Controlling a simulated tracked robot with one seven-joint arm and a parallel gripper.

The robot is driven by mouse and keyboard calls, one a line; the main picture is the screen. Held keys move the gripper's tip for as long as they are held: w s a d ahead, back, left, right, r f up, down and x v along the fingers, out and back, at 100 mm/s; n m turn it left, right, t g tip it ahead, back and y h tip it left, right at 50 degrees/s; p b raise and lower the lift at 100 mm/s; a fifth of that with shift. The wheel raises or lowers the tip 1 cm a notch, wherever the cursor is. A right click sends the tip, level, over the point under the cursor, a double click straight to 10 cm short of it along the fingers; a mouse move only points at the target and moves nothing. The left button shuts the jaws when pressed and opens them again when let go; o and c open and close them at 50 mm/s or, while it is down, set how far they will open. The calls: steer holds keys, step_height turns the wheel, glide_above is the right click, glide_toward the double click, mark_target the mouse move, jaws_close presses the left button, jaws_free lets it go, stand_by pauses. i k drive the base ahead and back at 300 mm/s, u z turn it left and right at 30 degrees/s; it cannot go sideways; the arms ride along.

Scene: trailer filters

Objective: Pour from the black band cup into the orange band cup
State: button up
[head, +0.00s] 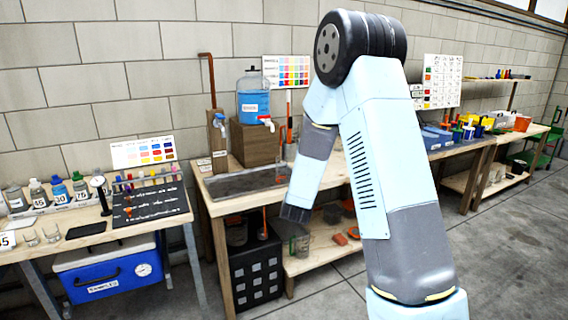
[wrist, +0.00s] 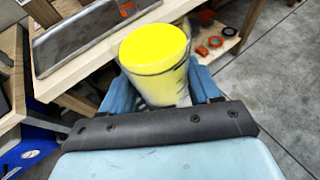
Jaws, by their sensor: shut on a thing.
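My gripper (wrist: 163,88) is shut on a clear cup (wrist: 158,80) filled nearly to the rim with yellow contents. A thin dark line runs around the cup below its rim, which may be the black band. In the head view my gripper (head: 297,222) points down in front of the middle bench, and the held cup (head: 300,245) shows only faintly below it. I cannot pick out an orange band cup for certain. A small orange thing (wrist: 127,9) shows on the metal tray in the wrist view, too cut off to name.
The middle bench has a metal tray (head: 240,183) and a blue water jug (head: 253,103) on a wooden block. The left bench holds bottles, a black rack (head: 148,204) and two small glasses (head: 41,235). A blue cooler (head: 105,272) stands below. Orange rings (wrist: 209,46) lie on the lower shelf.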

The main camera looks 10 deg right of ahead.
mark_target(282, 161)
steer(key=k, duration=0.45)
steer(key=i, duration=0.5)
steer(key=z, duration=0.95)
steer(key=i, duration=1.35)
steer(key=u, duration=0.85)
steer(key=i, duration=0.4)
steer(key=u, duration=0.15)
